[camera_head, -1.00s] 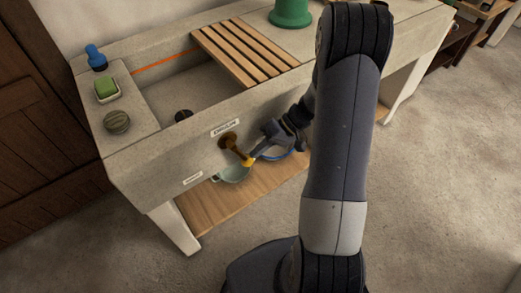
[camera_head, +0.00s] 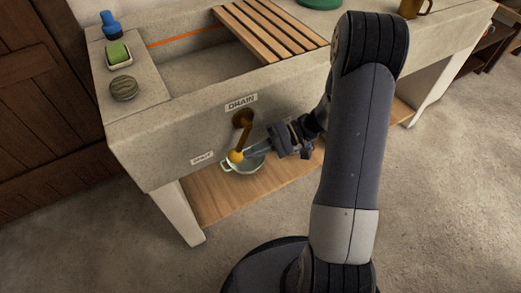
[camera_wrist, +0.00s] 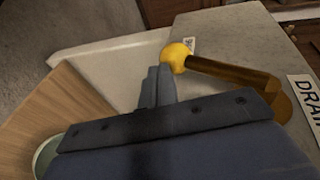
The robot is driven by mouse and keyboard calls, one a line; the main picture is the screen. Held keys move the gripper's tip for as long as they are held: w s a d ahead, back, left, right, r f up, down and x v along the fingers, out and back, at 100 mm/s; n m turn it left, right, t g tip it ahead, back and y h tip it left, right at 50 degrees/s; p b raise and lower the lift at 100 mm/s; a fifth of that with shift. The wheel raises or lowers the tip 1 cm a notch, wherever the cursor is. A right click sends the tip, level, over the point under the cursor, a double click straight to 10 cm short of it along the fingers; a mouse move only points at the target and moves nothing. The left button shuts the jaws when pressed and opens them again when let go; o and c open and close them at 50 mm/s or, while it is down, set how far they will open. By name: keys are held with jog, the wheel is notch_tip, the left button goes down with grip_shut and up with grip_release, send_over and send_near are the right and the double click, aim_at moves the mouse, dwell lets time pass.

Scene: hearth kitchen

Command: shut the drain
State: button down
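The drain lever has a brown round mount (camera_head: 242,117) on the sink's front face, under the DRAIN label (camera_head: 241,103). Its arm hangs downward, slightly left, ending in a yellow knob (camera_head: 235,156). In the wrist view the knob (camera_wrist: 177,56) is just beyond my fingertips, with the brown lever arm (camera_wrist: 235,76) running right. My gripper (camera_head: 252,154) is at the knob's right side in the head view. Its fingers (camera_wrist: 157,86) are together, with nothing between them. They seem to touch the knob, but contact is not certain. The drain opening is hidden.
A small label (camera_head: 202,158) is left of the knob, its text hard to read. A slatted board (camera_head: 270,30) covers part of the basin. Soap (camera_head: 118,53) and a blue bottle (camera_head: 110,25) stand at left.

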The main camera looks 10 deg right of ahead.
jog(key=shift+s+a, duration=0.15)
jog(key=shift+a, duration=0.3)
jog(key=shift+s+a, duration=0.1)
dwell(0.4)
